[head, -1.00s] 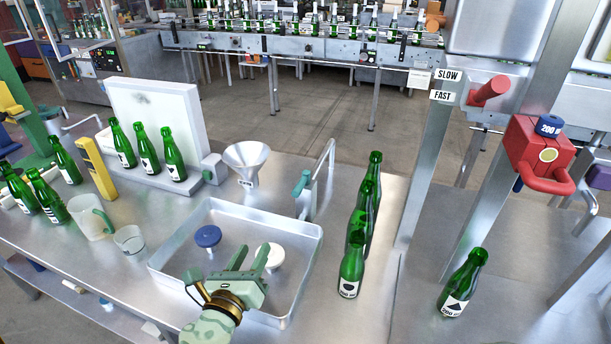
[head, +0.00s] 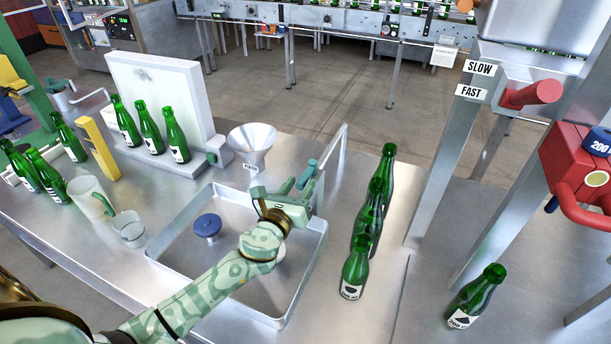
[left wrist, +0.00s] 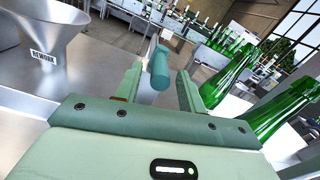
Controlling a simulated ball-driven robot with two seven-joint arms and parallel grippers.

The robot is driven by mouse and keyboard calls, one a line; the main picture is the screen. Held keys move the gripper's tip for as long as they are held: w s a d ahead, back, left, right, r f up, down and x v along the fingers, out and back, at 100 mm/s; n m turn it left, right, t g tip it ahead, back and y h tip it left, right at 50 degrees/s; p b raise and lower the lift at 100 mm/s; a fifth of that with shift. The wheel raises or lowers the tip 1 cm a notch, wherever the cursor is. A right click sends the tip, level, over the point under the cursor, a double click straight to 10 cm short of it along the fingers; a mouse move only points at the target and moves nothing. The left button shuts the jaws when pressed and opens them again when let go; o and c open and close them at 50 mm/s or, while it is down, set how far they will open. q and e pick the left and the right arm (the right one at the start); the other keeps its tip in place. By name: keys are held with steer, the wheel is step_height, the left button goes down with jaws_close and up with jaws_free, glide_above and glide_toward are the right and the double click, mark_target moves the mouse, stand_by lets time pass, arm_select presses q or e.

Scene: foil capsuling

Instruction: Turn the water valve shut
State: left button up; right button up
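The water valve is a teal handle (head: 309,172) on a thin grey tap pipe (head: 340,146) at the tray's far right corner. It also shows in the left wrist view as a teal cylinder (left wrist: 159,67), lying ahead between the two fingers in the picture. My left gripper (head: 297,181) is open and empty, close to the handle on its near left side. The left wrist view shows its fingers apart (left wrist: 158,88). I cannot tell whether a finger touches the handle. My right gripper is not in view.
A funnel (head: 252,141) stands left of the tap. Several green bottles (head: 355,268) stand in a row to the right. A red box (head: 580,172) is at far right.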

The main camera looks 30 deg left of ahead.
mark_target(311, 168)
arm_select(q)
steer(key=shift+w+a, duration=0.1)
steer(key=shift+w, duration=1.85)
